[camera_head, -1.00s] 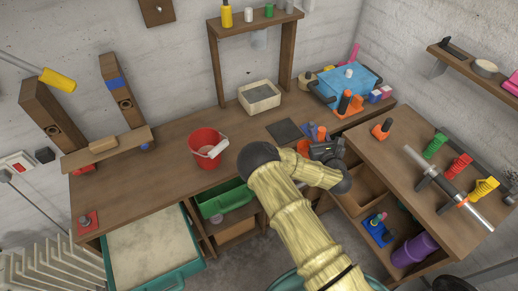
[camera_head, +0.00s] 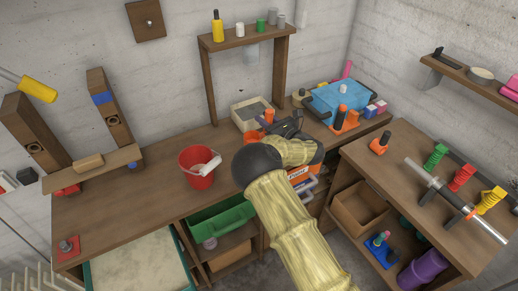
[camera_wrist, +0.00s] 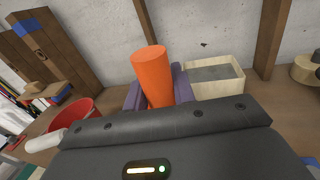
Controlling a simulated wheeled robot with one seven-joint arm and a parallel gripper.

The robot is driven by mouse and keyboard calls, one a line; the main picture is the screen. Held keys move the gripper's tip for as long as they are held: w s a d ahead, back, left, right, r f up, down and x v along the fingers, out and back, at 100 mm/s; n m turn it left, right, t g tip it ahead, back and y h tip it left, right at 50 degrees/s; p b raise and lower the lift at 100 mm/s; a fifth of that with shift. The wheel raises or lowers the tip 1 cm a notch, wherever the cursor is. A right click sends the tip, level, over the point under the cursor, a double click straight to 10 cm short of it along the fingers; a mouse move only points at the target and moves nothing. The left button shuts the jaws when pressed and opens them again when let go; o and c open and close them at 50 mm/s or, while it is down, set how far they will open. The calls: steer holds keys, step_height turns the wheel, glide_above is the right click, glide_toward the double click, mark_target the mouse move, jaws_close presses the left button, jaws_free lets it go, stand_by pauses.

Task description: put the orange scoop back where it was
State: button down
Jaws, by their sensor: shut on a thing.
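An orange scoop (camera_head: 269,115) is held at my gripper, partly covered by the arm in the head view. In the wrist view its orange round handle (camera_wrist: 154,74) stands up between the two purple-grey fingers of my gripper (camera_wrist: 158,92), which is shut on it. The scoop's lower end is hidden in the wrist view. In the head view my gripper (camera_head: 284,124) is over the back of the bench, just right of a cream box with grey contents (camera_head: 238,110). I cannot tell whether the scoop touches the box.
A red bucket (camera_head: 197,170) with a white roll-shaped handle stands left on the bench. A wooden frame shelf (camera_head: 207,88) rises behind the box. A blue bin (camera_head: 340,97) and an orange-and-black tool (camera_head: 345,120) are to the right. Bench between bucket and left rack is clear.

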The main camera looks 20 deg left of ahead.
steer(key=shift+f+p, duration=0.5)
steer(key=shift+f, duration=1.85)
steer(key=shift+f+p, duration=0.4)
steer(key=shift+f, duration=1.6)
steer(key=c, duration=1.2)
jaws_free()
steer(key=shift+o, duration=0.2)
steer(key=shift+r, duration=0.15)
steer(key=b+v, duration=0.3)
steer(key=v, duration=0.9)
steer(key=shift+b, duration=0.35)
